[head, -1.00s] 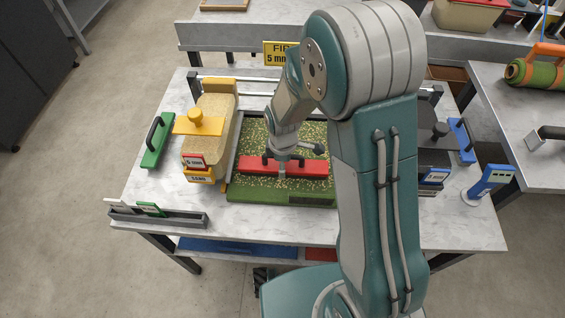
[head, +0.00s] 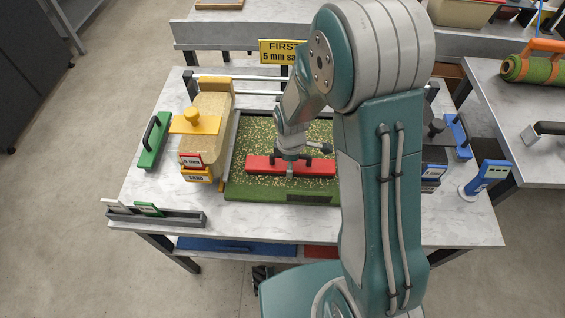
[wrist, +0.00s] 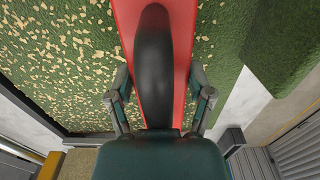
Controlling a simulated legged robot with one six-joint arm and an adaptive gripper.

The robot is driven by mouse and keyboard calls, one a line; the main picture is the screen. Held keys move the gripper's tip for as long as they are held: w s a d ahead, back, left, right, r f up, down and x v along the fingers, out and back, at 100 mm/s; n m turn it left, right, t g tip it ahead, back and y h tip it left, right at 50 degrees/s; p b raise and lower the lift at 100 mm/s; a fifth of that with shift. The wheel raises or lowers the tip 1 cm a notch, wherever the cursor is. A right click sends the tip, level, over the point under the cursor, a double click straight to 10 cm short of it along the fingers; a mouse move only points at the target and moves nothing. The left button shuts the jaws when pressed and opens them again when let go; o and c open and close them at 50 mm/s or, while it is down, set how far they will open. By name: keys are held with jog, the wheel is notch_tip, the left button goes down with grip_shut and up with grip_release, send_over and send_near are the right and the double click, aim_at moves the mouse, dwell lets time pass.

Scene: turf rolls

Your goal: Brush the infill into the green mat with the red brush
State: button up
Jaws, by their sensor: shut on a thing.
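The green mat (head: 250,188) lies in a tray in the middle of the table, and pale infill flecks are scattered over much of it. The red brush (head: 320,168) lies across the front part of the mat. My gripper (head: 291,172) is above the brush and shut on its black handle. In the wrist view the two fingers of my gripper (wrist: 160,103) flank the black handle (wrist: 154,60) on the red brush (wrist: 183,40). There the mat (wrist: 75,60) has flecks on the left of the brush and looks mostly clear on the right. My arm hides the mat's right side.
A yellow-topped hopper of sand-coloured grain (head: 208,125) stands left of the mat. A blue stand (head: 486,178) is at the right edge. A yellow sign (head: 283,51) stands behind.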

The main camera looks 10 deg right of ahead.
jog(key=shift+d, duration=0.3)
jog(key=shift+w+a, duration=0.15)
jog(key=shift+a, duration=0.7)
jog(key=shift+w+a, duration=0.15)
jog(key=shift+a, duration=0.65)
jog(key=shift+d, duration=0.1)
jog(key=shift+s+d, duration=0.55)
jog(key=shift+d, duration=2.05)
jog(key=shift+s+d, duration=0.5)
jog(key=shift+d, duration=2.1)
jog(key=shift+s+d, duration=0.55)
jog(key=shift+d, duration=2.05)
jog(key=shift+a, duration=0.1)
